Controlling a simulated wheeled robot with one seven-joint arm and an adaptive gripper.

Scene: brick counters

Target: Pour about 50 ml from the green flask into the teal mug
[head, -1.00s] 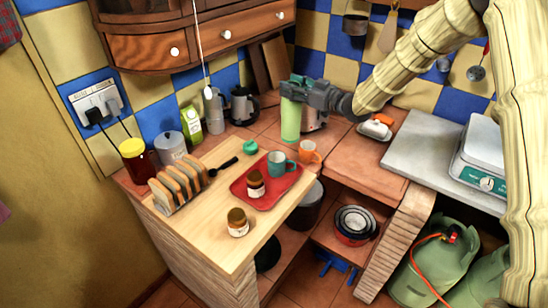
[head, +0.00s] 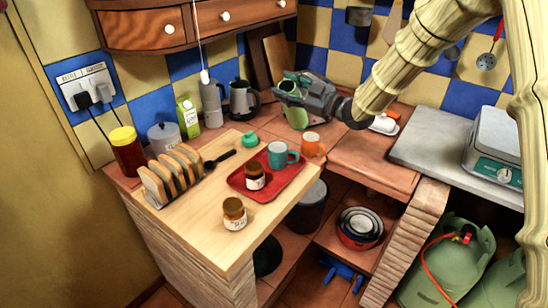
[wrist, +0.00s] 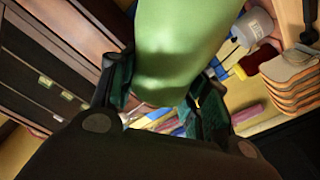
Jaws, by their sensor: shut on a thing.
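The green flask (head: 297,117) is held by my gripper (head: 290,92) above the far side of the board, above and a little right of the teal mug. It is tilted and looks foreshortened in the head view; its mouth and liquid level cannot be made out. In the wrist view the green flask (wrist: 185,45) fills the upper middle between the dark fingers (wrist: 158,100). The teal mug (head: 277,155) stands upright on the red tray (head: 284,182), handle to the right. I see no stream between flask and mug.
An orange mug (head: 312,145) stands right of the teal mug. A brown-lidded jar (head: 255,177) shares the tray; another jar (head: 234,214) stands in front on the wooden board (head: 195,222). A toast rack (head: 172,175), green lid-like piece (head: 249,139) and kettle (head: 241,100) are nearby.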

